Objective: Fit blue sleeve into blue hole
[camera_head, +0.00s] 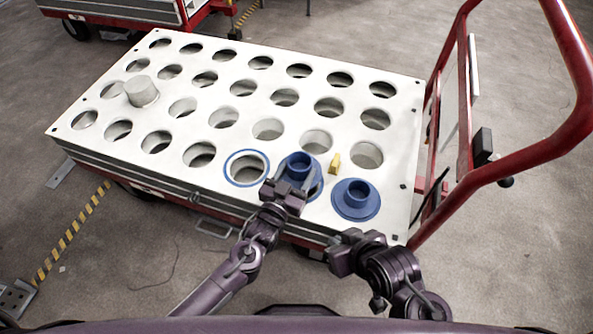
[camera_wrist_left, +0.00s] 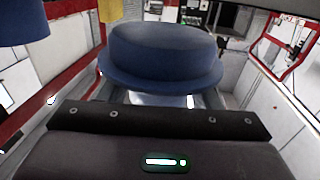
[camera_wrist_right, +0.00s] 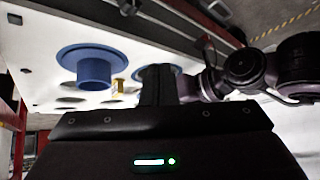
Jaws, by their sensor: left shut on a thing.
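The blue hole (camera_head: 232,181), ringed in blue and empty, is in the front row of the white cart top. My left gripper (camera_head: 289,187) is shut on a blue sleeve (camera_head: 301,165), just right of that hole. This sleeve fills the middle of the left wrist view (camera_wrist_left: 160,50), between the fingers. I cannot tell whether it is clear of the top. A second blue sleeve (camera_head: 357,190) stands flange-down farther right; it also shows in the right wrist view (camera_wrist_right: 95,70). My right gripper (camera_head: 338,256) is at the cart's front edge, its fingers together and empty.
The white cart top (camera_head: 225,65) has rows of open holes. A small yellow piece (camera_head: 335,163) stands between the two sleeves. A grey cylinder (camera_head: 142,91) stands at the left. A red handle frame (camera_head: 540,150) rises at the right.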

